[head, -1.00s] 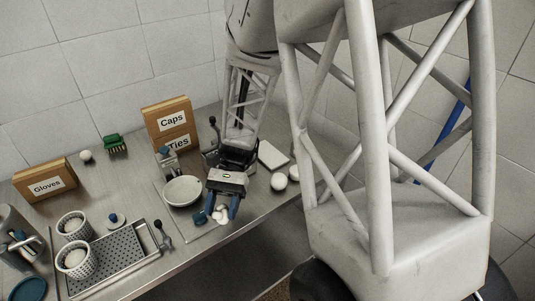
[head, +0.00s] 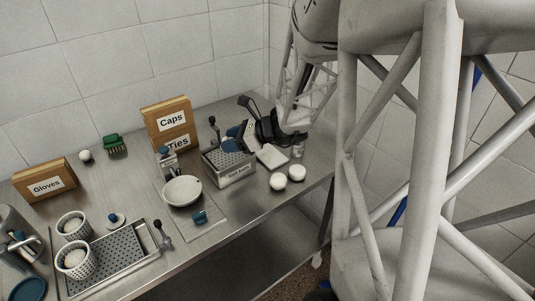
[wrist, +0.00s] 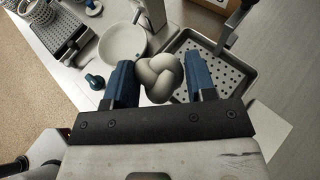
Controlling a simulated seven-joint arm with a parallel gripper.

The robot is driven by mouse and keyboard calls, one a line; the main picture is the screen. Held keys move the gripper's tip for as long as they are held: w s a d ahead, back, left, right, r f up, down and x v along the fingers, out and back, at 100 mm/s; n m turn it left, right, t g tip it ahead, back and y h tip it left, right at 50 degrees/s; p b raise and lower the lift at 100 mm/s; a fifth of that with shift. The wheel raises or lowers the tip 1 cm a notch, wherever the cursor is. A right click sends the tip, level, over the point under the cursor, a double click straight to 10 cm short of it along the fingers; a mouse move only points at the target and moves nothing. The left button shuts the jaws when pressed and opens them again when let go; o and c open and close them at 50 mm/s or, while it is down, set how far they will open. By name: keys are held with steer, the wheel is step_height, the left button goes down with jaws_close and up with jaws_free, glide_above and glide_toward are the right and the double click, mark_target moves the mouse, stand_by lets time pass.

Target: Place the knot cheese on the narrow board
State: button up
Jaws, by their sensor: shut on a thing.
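The knot cheese (wrist: 160,76) is a pale, rounded knot. In the wrist view it sits between the two blue fingers of my gripper (wrist: 160,84), which is shut on it. In the head view my gripper (head: 233,140) is over or just beside a perforated metal tray, and I cannot make out the cheese there. A pale, flat rectangular board (head: 271,157) lies right of the gripper on the bench; it looks like the narrow board. Its top looks bare. A pale patch, perhaps the same board, shows at the lower right of the wrist view (wrist: 264,128).
The labelled perforated tray (head: 236,178) stands left of the board. Two white balls (head: 287,178) and a small metal item (head: 298,151) are near its right side. A white bowl (head: 182,191), a teal knob (head: 199,217) and the Caps and Ties boxes (head: 170,125) are to the left.

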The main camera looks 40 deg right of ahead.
steer(key=w+d+r+m+t+h, duration=0.25)
steer(key=d+m+h, duration=0.2)
steer(key=d, duration=0.35)
steer(key=m+t+h, duration=0.2)
steer(key=m+h, duration=0.3)
glide_above(269, 154)
step_height(269, 154, down, 4)
steer(key=shift+f+n, duration=0.25)
steer(key=shift+f, duration=0.25)
steer(key=shift+f, duration=3.1)
steer(key=shift+f+g, duration=0.1)
steer(key=shift+g, duration=0.15)
steer(key=shift+f, duration=1.8)
steer(key=shift+f, duration=0.1)
